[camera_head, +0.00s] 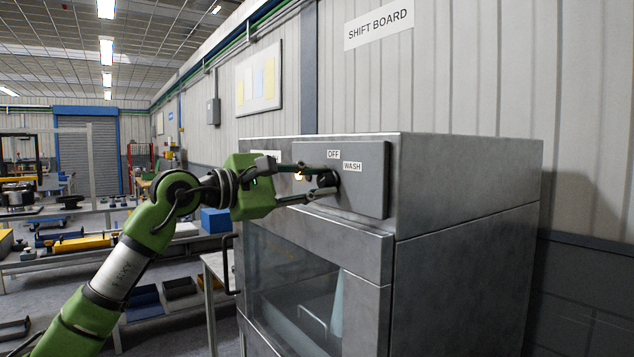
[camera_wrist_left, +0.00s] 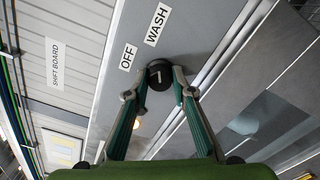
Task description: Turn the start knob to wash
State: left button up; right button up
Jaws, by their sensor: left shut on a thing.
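The start knob (camera_wrist_left: 158,75) is a round black knob with a white mark on its face, on the grey control panel (camera_head: 368,190) of a metal washer cabinet. The OFF label (camera_head: 333,154) and the WASH label (camera_head: 352,167) are above and to the right of the knob. In the left wrist view, the white mark runs roughly up and down the picture; I cannot tell which label it points to. My left gripper (camera_head: 326,180) is shut on the knob, with one finger on each side. The fingers partly hide the knob in the head view. My right gripper is not in view.
A small lit lamp (camera_head: 298,176) is on the panel behind the fingers. Below the panel are a glass window (camera_head: 290,290) and a dark handle (camera_head: 229,265). A workbench with parts (camera_head: 75,245) stands to the left. The wall carries a SHIFT BOARD sign (camera_head: 379,29).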

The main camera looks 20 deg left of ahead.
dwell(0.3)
pick_arm(q)
jog(key=o, duration=1.1)
jog(key=shift+w, duration=0.1)
jog(key=v, duration=1.2)
